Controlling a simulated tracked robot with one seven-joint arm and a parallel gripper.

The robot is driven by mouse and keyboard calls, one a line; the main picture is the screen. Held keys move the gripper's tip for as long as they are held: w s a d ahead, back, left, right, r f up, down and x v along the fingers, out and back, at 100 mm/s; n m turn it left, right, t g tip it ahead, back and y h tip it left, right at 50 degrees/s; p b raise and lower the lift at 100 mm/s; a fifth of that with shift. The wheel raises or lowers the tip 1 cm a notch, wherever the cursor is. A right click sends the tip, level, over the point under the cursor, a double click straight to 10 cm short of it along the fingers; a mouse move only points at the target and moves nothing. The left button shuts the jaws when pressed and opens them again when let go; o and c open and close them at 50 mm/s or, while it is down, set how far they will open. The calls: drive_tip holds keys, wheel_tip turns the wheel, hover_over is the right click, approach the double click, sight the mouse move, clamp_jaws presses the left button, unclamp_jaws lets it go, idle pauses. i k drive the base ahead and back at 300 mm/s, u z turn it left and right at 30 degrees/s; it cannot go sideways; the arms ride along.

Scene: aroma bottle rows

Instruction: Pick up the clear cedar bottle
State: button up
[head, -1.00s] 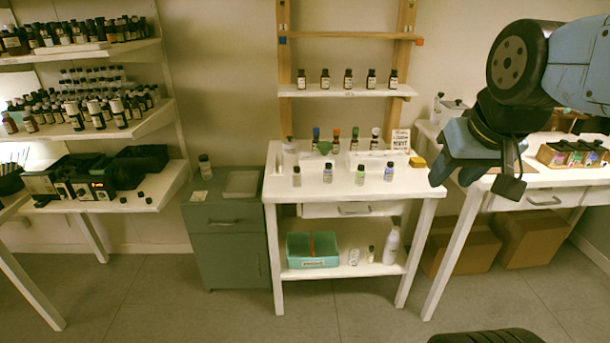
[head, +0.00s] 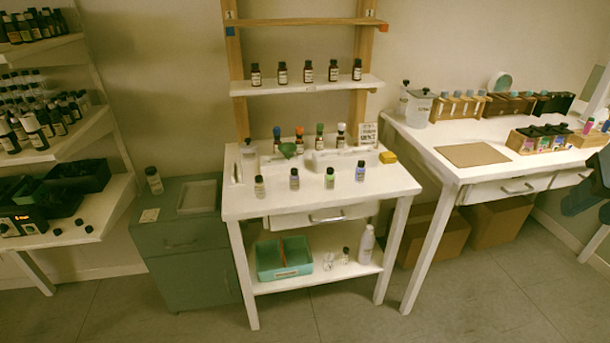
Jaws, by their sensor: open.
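Four small clear bottles with dark caps stand in a front row on the white table: a pale one (head: 259,187), a bluish one (head: 294,180), a green one (head: 329,178) and a blue-violet one (head: 360,172). Labels are too small to read, so I cannot tell which is cedar. My gripper (head: 588,188) shows only in part at the right edge, open, with no bottle seen in it and far from the front row.
Behind the row are a white tray (head: 345,157), several colour-topped bottles and a yellow block (head: 388,157). Brown bottles line the shelf (head: 300,88) above. A second table (head: 430,150) at right holds racks. Floor in front is clear.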

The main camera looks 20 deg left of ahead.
sight(259, 184)
drive_tip(key=u, duration=0.9)
drive_tip(key=i, duration=0.1)
drive_tip(key=z, duration=2.05)
drive_tip(key=k, duration=2)
drive_tip(key=u, duration=1.75)
drive_tip(key=i, duration=1)
